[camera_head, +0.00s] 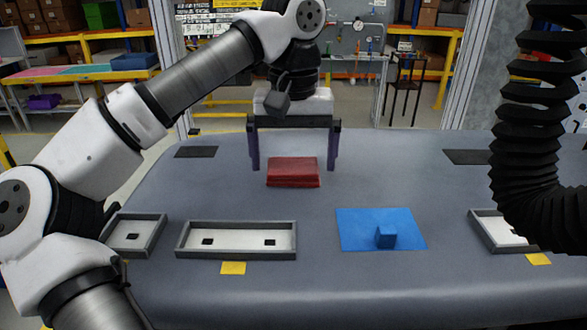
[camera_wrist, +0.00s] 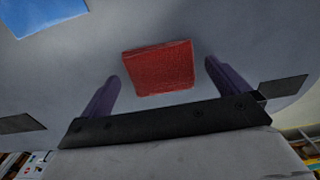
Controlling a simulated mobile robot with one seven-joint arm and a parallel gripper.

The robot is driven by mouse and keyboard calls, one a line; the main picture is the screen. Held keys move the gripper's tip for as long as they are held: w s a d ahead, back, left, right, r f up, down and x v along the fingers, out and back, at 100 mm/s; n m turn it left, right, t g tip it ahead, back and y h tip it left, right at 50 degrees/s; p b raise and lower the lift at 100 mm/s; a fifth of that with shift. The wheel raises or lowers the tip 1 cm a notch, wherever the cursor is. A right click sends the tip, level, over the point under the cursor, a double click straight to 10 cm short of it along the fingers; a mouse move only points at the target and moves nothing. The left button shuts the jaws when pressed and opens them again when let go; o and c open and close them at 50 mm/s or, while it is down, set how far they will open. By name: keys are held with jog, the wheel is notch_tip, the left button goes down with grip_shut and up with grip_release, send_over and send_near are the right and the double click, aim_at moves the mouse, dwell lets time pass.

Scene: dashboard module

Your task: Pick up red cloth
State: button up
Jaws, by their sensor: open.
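The red cloth (camera_head: 293,172) is a folded, flat block lying on the grey dashboard surface, near the middle toward the far side. My gripper (camera_head: 294,168) is over it, pointing down, with its purple fingers spread wide on the left and right of the cloth. In the wrist view the cloth (camera_wrist: 158,68) shows ahead of and between the two open fingers (camera_wrist: 163,80). The fingers look apart from the cloth, and nothing is held. I cannot tell the exact height of the fingertips above the surface.
A black corrugated hose (camera_head: 540,130) hangs at the right. The surface around the cloth is clear.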

jog(key=shift+f, duration=0.3)
jog(key=c, duration=0.9)
jog(key=shift+c, duration=0.2)
